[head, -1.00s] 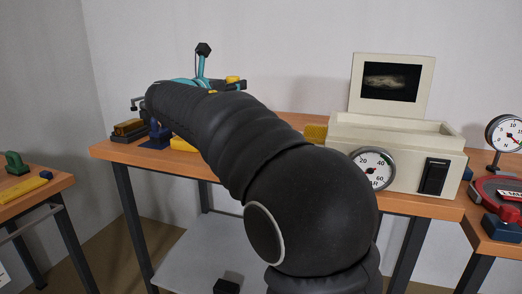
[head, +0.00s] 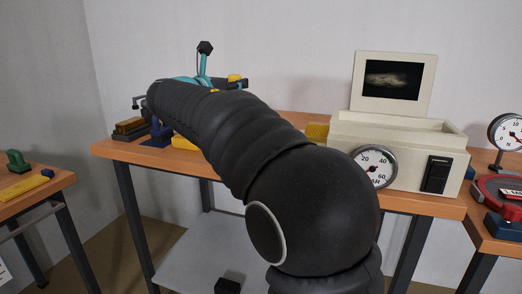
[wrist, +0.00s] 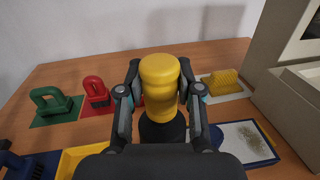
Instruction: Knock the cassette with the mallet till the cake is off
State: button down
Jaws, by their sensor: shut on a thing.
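My gripper (wrist: 160,88) is shut on a yellow, rounded handle-like piece (wrist: 158,66) with a dark part below it, probably the mallet. Its lower end is hidden. In the head view my gripper (head: 222,82) is over the far left of the bench, largely hidden by my arm. A blue-rimmed tray-like piece (wrist: 270,153) with a pale face and a speckled powder patch (wrist: 246,139) lies to the right of the gripper in the wrist view. It may be the cassette with the cake, but I cannot tell surely.
Green (wrist: 52,105) and red (wrist: 95,92) handled pieces stand on the left. A yellow tray (wrist: 80,160) and a blue piece (wrist: 25,165) are nearer. A yellow ribbed block (wrist: 222,82) is behind right. A cream box with a gauge (head: 375,166) and screen (head: 392,82) stands on the right.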

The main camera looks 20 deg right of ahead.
notch_tip(320, 180, down, 5)
jog(key=shift+f+b, duration=0.1)
jog(key=shift+b, duration=1.15)
notch_tip(320, 180, up, 5)
jog(key=p, duration=0.3)
jog(key=shift+f+p, duration=0.15)
jog(key=shift+p, duration=0.2)
jog(key=shift+r, duration=0.3)
jog(key=shift+r, duration=0.1)
jog(key=shift+r, duration=0.3)
